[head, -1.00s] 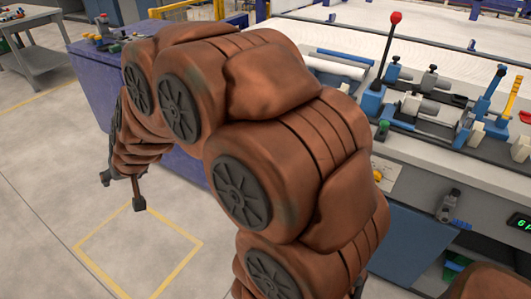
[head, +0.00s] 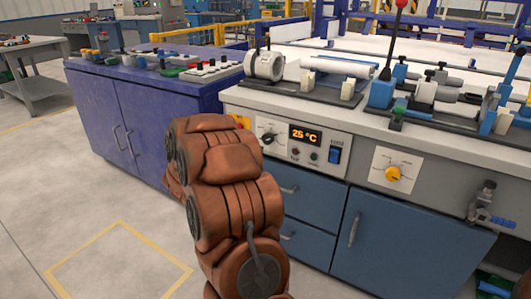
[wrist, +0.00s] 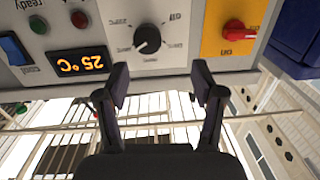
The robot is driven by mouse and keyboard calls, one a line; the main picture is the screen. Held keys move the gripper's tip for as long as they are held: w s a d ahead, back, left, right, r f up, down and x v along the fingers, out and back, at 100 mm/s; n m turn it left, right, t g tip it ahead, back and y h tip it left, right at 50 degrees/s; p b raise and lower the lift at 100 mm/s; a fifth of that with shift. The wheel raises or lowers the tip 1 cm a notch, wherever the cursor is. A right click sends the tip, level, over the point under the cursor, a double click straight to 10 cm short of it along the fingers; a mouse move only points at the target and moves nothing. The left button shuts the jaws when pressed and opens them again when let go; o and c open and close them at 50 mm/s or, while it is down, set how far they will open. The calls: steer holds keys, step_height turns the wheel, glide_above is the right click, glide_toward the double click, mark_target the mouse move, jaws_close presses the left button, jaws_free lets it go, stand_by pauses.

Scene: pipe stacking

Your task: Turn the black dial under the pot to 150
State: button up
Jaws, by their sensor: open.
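The black dial (head: 268,138) is on a white scale plate on the grey front panel, below a round metal pot-like vessel (head: 264,65). In the wrist view, where the panel appears upside down, the black dial (wrist: 147,39) is just beyond the fingertips and a little left of their middle. Its scale numbers are too blurred to read. The display (wrist: 82,62) beside it reads 25 °C. My gripper (wrist: 160,82) is open and empty, its two fingers apart and not visibly touching the dial. In the head view my arm hides the gripper.
A red switch on a yellow plate (wrist: 234,37) is close beside the dial. A blue switch (head: 335,155) and small buttons are by the display. A yellow knob (head: 393,173) is further right. A purple cabinet (head: 150,108) stands left; the floor in front is clear.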

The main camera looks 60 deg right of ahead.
mark_target(266, 140)
steer(key=shift+g, duration=0.5)
steer(key=shift+s+d+f+b, duration=0.15)
steer(key=shift+d+b, duration=0.25)
steer(key=shift+d, duration=1)
steer(key=shift+s+d+b, duration=0.2)
steer(key=shift+d+b, duration=0.2)
steer(key=shift+d, duration=1.05)
steer(key=shift+s+d+f+b, duration=0.15)
steer(key=shift+d+b, duration=0.25)
steer(key=shift+d, duration=1)
steer(key=c, duration=1.1)
